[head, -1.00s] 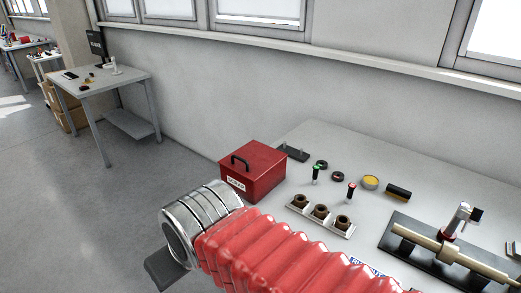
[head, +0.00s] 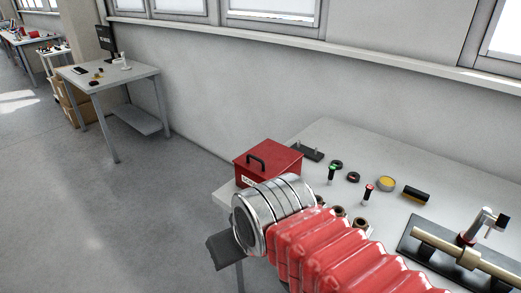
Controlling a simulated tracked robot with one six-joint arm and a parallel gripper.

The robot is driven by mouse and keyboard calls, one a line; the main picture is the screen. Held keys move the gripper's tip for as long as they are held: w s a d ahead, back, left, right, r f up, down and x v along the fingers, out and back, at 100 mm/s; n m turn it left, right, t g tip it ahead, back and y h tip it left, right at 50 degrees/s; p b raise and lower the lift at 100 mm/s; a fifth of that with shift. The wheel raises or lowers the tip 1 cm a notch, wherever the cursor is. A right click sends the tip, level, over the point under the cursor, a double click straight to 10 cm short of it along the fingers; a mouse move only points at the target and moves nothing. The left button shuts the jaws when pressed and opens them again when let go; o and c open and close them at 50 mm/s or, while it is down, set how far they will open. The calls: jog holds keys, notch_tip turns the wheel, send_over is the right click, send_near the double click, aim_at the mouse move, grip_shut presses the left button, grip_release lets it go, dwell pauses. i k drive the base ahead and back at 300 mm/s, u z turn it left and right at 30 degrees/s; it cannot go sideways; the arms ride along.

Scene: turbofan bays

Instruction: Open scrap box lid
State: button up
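The red scrap box (head: 284,155) stands at the near left corner of the grey workbench in the head view. Its lid is shut and carries a black handle (head: 256,162). My gripper (head: 225,251) shows only as a dark part beyond the wrist, below and left of the box. It appears apart from the handle. Its fingers cannot be made out.
Behind my arm, brown cups (head: 361,223) are partly hidden. A fixture (head: 455,250) stands right. Open floor lies left.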

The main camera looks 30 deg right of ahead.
aim_at(268, 160)
jog(key=u, duration=0.05)
jog(key=i, duration=1)
jog(key=z, duration=0.05)
